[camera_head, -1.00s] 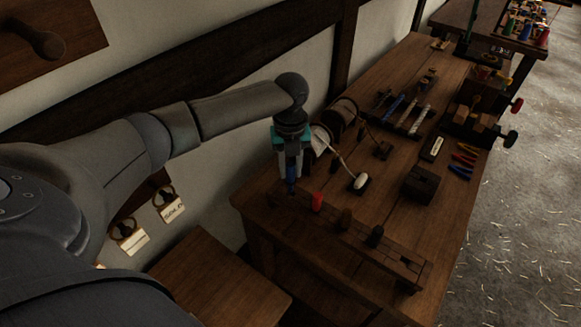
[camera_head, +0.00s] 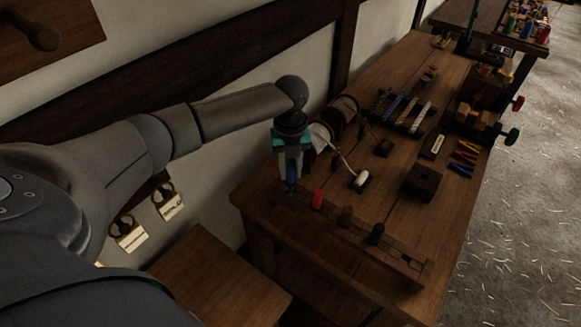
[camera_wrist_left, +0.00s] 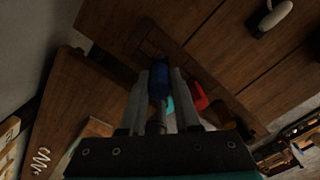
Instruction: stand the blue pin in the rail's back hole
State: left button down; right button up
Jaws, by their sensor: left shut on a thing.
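My left gripper (camera_head: 291,176) points down, shut on the blue pin (camera_head: 291,186), over the left end of the rail (camera_head: 405,262). The blue pin is upright, its lower end close to the rail's left end. I cannot tell whether it touches or is in a hole. In the left wrist view the blue pin (camera_wrist_left: 159,78) is between the two fingers (camera_wrist_left: 160,98), with the rail (camera_wrist_left: 150,45) behind it. A red pin (camera_head: 317,198), a brown pin (camera_head: 345,215) and a dark pin (camera_head: 376,234) stand along the rail. My right gripper is not in view.
The rail lies along the front edge of the wooden bench (camera_head: 320,255). A white-topped piece (camera_head: 361,180), a dark block (camera_head: 423,182) and a spool (camera_head: 342,110) stand further back. A stool (camera_head: 215,285) is below at the left.

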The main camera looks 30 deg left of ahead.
aim_at(291, 179)
pick_arm(q)
jog(key=shift+f+b, duration=0.95)
jog(key=shift+f, duration=0.85)
jog(key=c, duration=0.5)
grip_release()
jog(key=shift+c, duration=0.2)
notch_tip(291, 179, up, 15)
jog(key=shift+p, duration=0.45)
jog(key=shift+s, duration=0.1)
